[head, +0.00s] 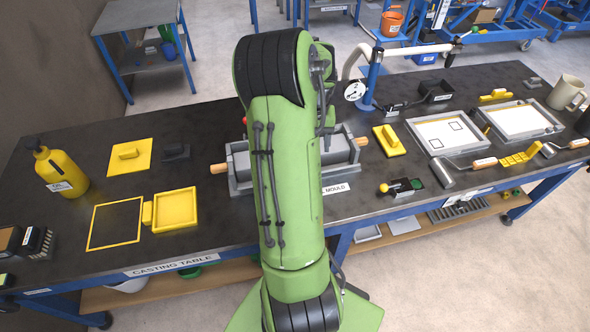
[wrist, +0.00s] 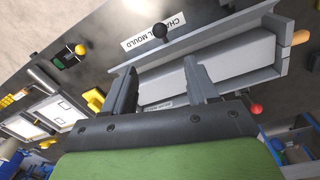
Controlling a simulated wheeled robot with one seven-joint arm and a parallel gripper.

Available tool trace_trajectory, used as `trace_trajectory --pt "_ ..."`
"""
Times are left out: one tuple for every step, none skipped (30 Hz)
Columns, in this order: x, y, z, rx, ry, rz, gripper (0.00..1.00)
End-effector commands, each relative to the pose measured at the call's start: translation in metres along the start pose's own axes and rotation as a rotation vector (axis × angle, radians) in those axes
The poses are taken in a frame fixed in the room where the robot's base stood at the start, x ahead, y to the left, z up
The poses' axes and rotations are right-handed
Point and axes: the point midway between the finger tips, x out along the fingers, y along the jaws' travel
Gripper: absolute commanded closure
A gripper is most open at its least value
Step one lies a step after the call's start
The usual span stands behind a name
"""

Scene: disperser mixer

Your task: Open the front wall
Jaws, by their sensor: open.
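The grey channel mould (head: 338,155) sits on the dark casting table, and my arm hides its middle in the head view. It also shows in the wrist view (wrist: 225,60) as a long grey trough. Its front wall (wrist: 205,37) is a long grey strip along the side facing the "CHANNEL MOULD" label. A black knob (wrist: 158,30) shows beside that wall, near the label; how it joins the wall is unclear. My gripper (wrist: 159,66) is open with its two fingers apart, over the mould in the picture. Whether the fingers touch it cannot be told.
Wooden handle ends (head: 218,168) stick out at both ends of the mould. A red knob (wrist: 256,108) is on its far side. A yellow-knobbed device (head: 402,187) is to the right, a yellow tray (head: 176,209) to the left. A blue post with gauge (head: 371,80) stands behind.

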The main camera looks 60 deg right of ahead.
Motion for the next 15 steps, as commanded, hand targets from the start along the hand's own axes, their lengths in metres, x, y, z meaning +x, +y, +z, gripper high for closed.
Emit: trace_trajectory --pt "0.007 0.000 0.001 0.000 -0.004 0.000 0.42" --pt "0.011 -0.001 0.001 -0.001 -0.005 0.000 0.42" --pt "0.019 -0.001 0.001 -0.001 -0.006 -0.001 0.42" --pt "0.026 -0.001 0.002 -0.001 -0.008 -0.001 0.42" --pt "0.033 -0.001 0.002 -0.002 -0.007 0.000 0.42" --pt "0.044 -0.001 0.002 -0.002 -0.008 -0.001 0.42" --pt "0.052 -0.002 0.002 -0.002 -0.009 -0.001 0.42" --pt "0.059 -0.002 0.003 -0.002 -0.009 -0.001 0.42" --pt "0.069 -0.002 0.002 -0.003 -0.008 -0.001 0.42" --pt "0.077 -0.002 0.002 -0.002 -0.007 -0.001 0.42" --pt "0.085 -0.002 0.003 -0.002 -0.008 -0.001 0.42" --pt "0.095 -0.002 0.003 -0.002 -0.009 0.000 0.42" --pt "0.102 -0.002 0.002 -0.002 -0.007 0.000 0.42" --pt "0.110 -0.001 0.003 -0.002 -0.008 0.000 0.42" --pt "0.119 -0.001 0.002 -0.002 -0.007 0.000 0.42"
